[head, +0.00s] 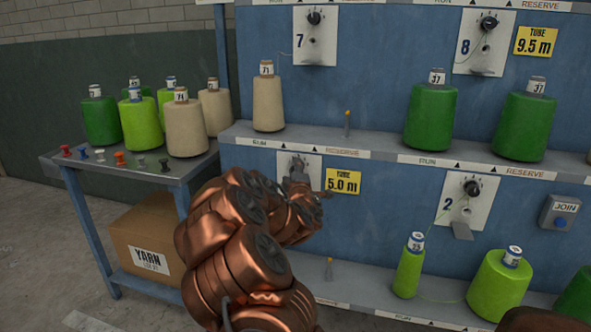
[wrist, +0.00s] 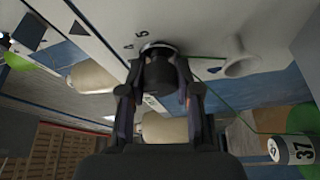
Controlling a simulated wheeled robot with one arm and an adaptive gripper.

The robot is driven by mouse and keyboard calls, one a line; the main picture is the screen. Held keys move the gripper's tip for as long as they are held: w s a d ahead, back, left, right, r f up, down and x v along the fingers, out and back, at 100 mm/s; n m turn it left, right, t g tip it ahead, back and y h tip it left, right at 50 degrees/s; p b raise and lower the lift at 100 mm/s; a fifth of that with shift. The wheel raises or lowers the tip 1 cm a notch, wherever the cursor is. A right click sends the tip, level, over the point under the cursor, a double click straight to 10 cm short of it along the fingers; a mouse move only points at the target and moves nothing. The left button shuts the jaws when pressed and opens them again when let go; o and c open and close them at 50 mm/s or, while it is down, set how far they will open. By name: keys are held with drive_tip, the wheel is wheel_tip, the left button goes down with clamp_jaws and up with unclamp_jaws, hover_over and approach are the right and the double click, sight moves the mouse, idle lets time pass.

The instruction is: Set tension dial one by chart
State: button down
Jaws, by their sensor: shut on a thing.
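A white dial plate (head: 286,164) is on the lower blue panel, left of the yellow "TUBE 5.0 m" card (head: 343,181). My arm covers much of this plate, and its number is hidden. My gripper (wrist: 160,66) is shut on a dark dial knob (wrist: 156,78) in the wrist view, with a finger on each side. The white plate (wrist: 105,28) shows the marks 4 and 5 beside the knob. In the head view my gripper (head: 305,192) is in front of the plate, and its fingertips are hard to make out. No setting chart is readable.
Dial two (head: 472,188) is to the right, with a green yarn line below it. Green cones (head: 500,283) stand on the lower shelf. A beige cone (head: 267,103) stands on the shelf above my gripper. A side table (head: 122,178) holds cones and small coloured pegs.

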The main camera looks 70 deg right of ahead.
drive_tip(key=c, duration=0.8)
unclamp_jaws()
drive_tip(key=v, duration=0.7)
drive_tip(key=shift+a, duration=0.2)
